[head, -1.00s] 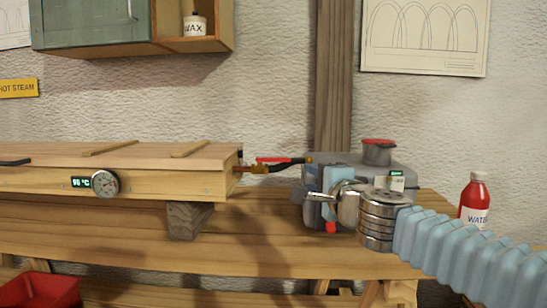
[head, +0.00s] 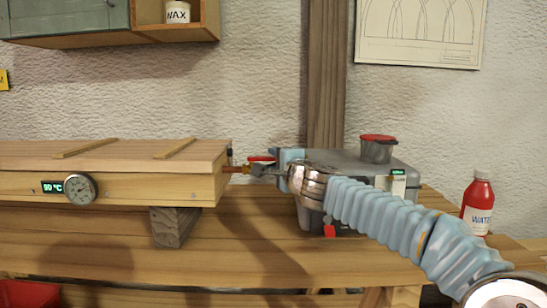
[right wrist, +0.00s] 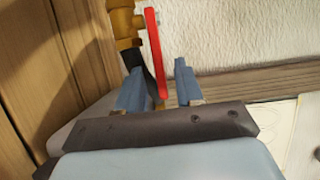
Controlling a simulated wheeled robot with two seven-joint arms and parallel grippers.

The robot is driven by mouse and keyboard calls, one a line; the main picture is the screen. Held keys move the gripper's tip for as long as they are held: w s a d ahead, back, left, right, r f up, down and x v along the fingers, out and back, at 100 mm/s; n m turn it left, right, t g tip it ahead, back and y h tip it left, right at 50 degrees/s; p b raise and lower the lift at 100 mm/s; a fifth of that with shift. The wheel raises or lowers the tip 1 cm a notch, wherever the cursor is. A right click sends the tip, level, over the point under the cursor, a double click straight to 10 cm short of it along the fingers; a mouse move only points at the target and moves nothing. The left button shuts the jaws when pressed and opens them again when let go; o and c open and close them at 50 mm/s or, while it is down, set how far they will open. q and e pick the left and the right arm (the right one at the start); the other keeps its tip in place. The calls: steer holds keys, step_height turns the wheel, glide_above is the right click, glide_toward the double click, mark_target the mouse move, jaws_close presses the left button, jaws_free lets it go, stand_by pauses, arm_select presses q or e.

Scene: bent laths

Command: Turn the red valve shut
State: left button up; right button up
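The red valve lever (head: 262,158) is on the brass fitting (head: 236,170) at the right end of the long wooden box. In the right wrist view the red lever (right wrist: 155,50) runs from the top down between the two blue-grey fingers of my right gripper (right wrist: 159,68). The fingers stand apart with a gap to the lever's right, so the gripper is open around it. A touch on the left finger cannot be made out. In the head view my right gripper (head: 264,171) hides part of the lever and the hose. My left gripper is out of view.
A grey steam unit (head: 405,168) with a red-rimmed pot (head: 377,149) stands behind my right arm. A red water bottle (head: 477,203) is at the right. The wooden box (head: 140,188) carries a round gauge (head: 80,188). The bench front (head: 250,250) is clear.

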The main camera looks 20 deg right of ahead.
steer(key=shift+w+a, duration=0.1)
steer(key=shift+w, duration=0.85)
steer(key=shift+c, duration=0.4)
jaws_close()
